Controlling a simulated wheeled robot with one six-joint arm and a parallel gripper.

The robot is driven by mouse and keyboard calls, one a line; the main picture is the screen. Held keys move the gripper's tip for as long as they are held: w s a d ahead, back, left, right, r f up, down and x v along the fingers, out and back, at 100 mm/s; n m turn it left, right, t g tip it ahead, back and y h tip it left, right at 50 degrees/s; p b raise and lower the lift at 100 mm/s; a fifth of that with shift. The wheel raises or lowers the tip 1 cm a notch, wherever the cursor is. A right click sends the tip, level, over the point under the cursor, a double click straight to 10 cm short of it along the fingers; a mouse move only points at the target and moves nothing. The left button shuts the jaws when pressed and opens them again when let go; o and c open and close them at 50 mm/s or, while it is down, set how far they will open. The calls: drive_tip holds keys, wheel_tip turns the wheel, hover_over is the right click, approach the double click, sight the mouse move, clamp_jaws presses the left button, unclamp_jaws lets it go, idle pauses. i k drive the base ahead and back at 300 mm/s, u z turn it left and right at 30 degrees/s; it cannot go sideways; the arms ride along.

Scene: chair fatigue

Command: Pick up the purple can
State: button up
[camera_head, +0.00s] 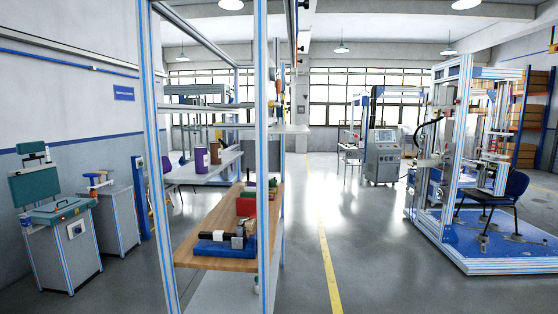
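A purple can (201,161) with a pale label stands upright on a white table (212,172), left of centre. A brown can (215,153) stands just behind it to the right. A metal frame post is close to the cans on their left. My gripper is not in view.
A wooden bench top (188,257) inside an aluminium frame (261,140) holds a blue block, a red block and dark parts. Test machines (58,225) stand at left. A framed chair rig (478,243) stands at right. The floor along the yellow line (325,245) is clear.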

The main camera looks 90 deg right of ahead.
sight(201, 152)
drive_tip(key=z, duration=2.05)
